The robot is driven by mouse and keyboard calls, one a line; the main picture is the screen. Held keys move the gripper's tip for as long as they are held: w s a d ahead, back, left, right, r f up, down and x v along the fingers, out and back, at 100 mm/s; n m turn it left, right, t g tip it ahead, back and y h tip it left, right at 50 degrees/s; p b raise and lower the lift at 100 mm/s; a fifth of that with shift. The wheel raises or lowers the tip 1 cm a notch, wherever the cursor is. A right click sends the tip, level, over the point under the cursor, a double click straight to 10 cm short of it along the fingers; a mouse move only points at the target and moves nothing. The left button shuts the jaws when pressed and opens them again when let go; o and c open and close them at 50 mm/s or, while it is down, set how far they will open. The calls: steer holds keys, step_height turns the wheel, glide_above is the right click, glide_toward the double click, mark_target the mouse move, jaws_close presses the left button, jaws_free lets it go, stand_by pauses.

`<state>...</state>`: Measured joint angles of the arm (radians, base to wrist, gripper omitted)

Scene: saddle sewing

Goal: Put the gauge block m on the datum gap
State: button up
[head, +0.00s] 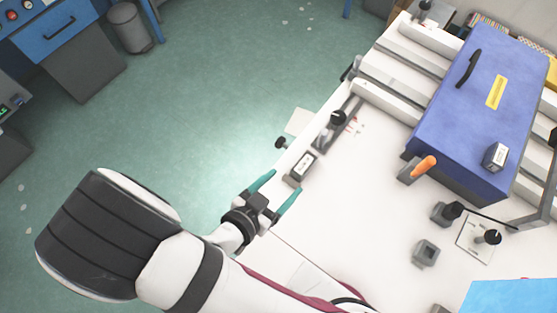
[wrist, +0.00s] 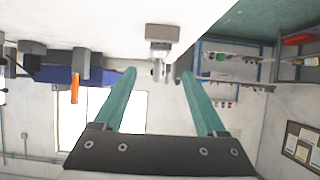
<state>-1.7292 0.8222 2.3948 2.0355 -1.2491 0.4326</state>
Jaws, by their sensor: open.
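A small dark block with a white label (head: 300,168) stands near the table's left edge, just beyond my gripper. A similar labelled block (head: 495,157) sits on the blue box; the lettering is too small to tell which one is m. My gripper (head: 286,182) has two teal fingers, spread open and empty, pointing toward the nearer block. In the wrist view, which appears upside down, a grey block (wrist: 162,32) lies ahead, beyond the open fingertips (wrist: 158,73). I cannot single out the datum gap for sure; a slotted fixture with black knobs (head: 337,118) lies past the nearer block.
The big blue box (head: 480,105) with a black handle rests across pale rails (head: 390,100). An orange-handled tool (head: 424,165), a grey block (head: 425,252) and a knobbed plate (head: 475,240) stand on the white table (head: 350,220). The table between is mostly clear.

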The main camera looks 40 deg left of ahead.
steer(key=shift+s+r, duration=0.3)
steer(key=shift+s, duration=0.3)
steer(key=w+a+m+g, duration=0.2)
steer(key=g, duration=0.1)
steer(key=shift+w+a+f+y, duration=0.15)
steer(key=shift+w+a+y, duration=0.1)
steer(key=shift+y, duration=0.15)
steer(key=w+d+r+m+g+y, duration=0.1)
steer(key=w+r+g+y, duration=0.15)
steer(key=r, duration=0.25)
steer(key=w+d+r+g+y, duration=0.2)
steer(key=w+r+g, duration=0.15)
steer(key=r, duration=0.25)
steer(key=s+d+r+m+g+h, duration=0.1)
steer(key=s+d, duration=0.4)
steer(key=d, duration=0.5)
steer(key=s+d+r+m+g+h, duration=0.1)
steer(key=s+d+r, duration=0.3)
steer(key=d, duration=0.6)
steer(key=shift+s+d+m+g+h, duration=0.3)
steer(key=shift+s+d+g+h, duration=0.05)
steer(key=shift+s+g+h, duration=0.35)
